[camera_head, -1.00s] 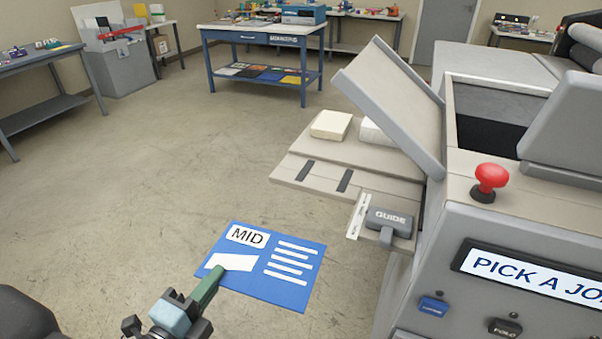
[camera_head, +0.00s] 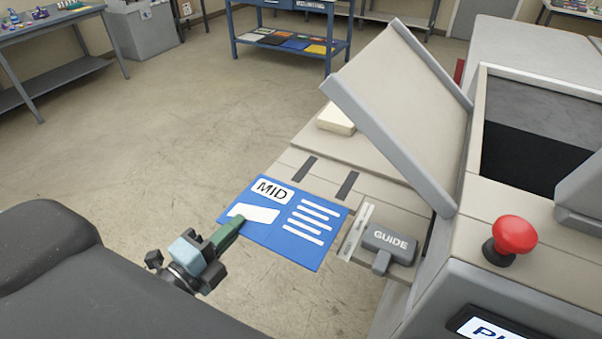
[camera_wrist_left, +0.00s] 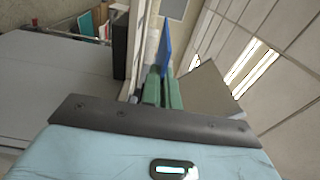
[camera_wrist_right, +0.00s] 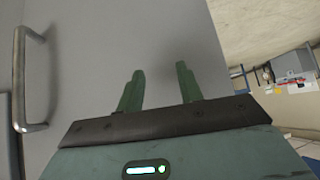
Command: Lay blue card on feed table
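The blue card (camera_head: 286,222), printed MID with white bars, is held flat by its left edge in my left gripper (camera_head: 236,226). The gripper's green fingers are shut on it; in the left wrist view the card (camera_wrist_left: 166,48) shows edge-on between the fingers (camera_wrist_left: 162,86). In the head view the card overlaps the near-left edge of the feed table (camera_head: 345,190); I cannot tell whether it touches. The grey guide (camera_head: 388,243) stands just right of the card. My right gripper (camera_wrist_right: 159,85) shows only in its wrist view, open and empty, with a plain grey surface behind it.
A tilted grey panel (camera_head: 395,105) rises over the feed table's right side. A cream block (camera_head: 336,119) sits at the table's back. A red button (camera_head: 514,235) is on the machine at right. Open floor (camera_head: 160,130) lies to the left.

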